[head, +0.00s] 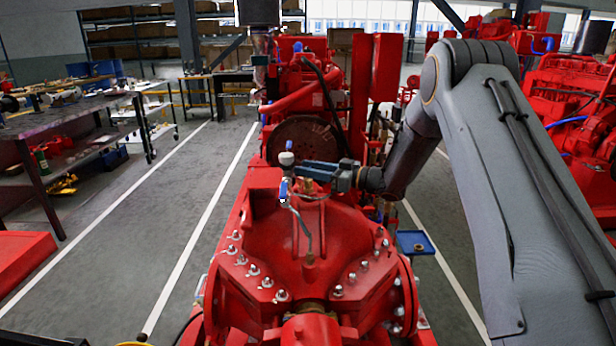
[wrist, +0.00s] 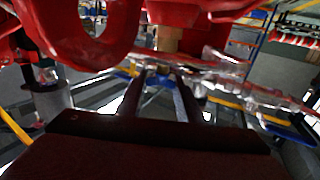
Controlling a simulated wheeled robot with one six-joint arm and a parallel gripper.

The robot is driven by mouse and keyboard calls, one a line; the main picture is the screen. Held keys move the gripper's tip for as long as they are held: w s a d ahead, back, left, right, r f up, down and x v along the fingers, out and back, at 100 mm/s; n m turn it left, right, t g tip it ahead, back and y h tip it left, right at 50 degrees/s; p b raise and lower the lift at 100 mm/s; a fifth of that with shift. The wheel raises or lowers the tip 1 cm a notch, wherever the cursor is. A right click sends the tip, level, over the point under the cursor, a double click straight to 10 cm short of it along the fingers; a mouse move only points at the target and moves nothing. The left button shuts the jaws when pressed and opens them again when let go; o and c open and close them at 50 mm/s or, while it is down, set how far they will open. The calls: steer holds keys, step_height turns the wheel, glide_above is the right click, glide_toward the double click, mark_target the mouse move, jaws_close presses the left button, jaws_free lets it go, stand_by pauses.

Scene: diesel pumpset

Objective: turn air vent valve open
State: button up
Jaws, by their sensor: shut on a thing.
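The air vent valve (head: 284,189) stands on a thin pipe above the red pump casing (head: 265,225) in the head view. It has a blue handle, and a small pale round fitting shows just above it. My gripper (head: 297,167) reaches in from the right, level with the top of the valve. In the wrist view my gripper (wrist: 162,74) has its two dark fingers close together, with a small blue part between their tips. The gripper is shut on the valve's handle; the exact contact is small and partly hidden by the fingers.
The red diesel engine (head: 306,138) stands close behind the valve. A brass fitting (wrist: 168,39) and red casing parts lie close above my fingers in the wrist view. A workbench (head: 70,125) is at the left, with clear floor between it and the pumpset.

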steer(key=n+g+b, duration=0.1)
steer(key=g+b, duration=0.1)
steer(key=n+g+y+b, duration=0.1)
steer(key=n+g+b, duration=0.1)
steer(key=g, duration=0.1)
steer(key=shift+w+f+y, duration=0.1)
steer(key=shift+y, duration=0.2)
steer(key=shift+n+g+b, duration=0.45)
steer(key=shift+n+g, duration=0.15)
steer(key=shift+r, duration=0.2)
steer(key=o, duration=0.8)
steer(key=d, duration=0.5)
steer(key=d+b, duration=0.1)
steer(key=d, duration=0.1)
steer(key=shift+s+d, duration=0.35)
steer(key=shift+d, duration=0.05)
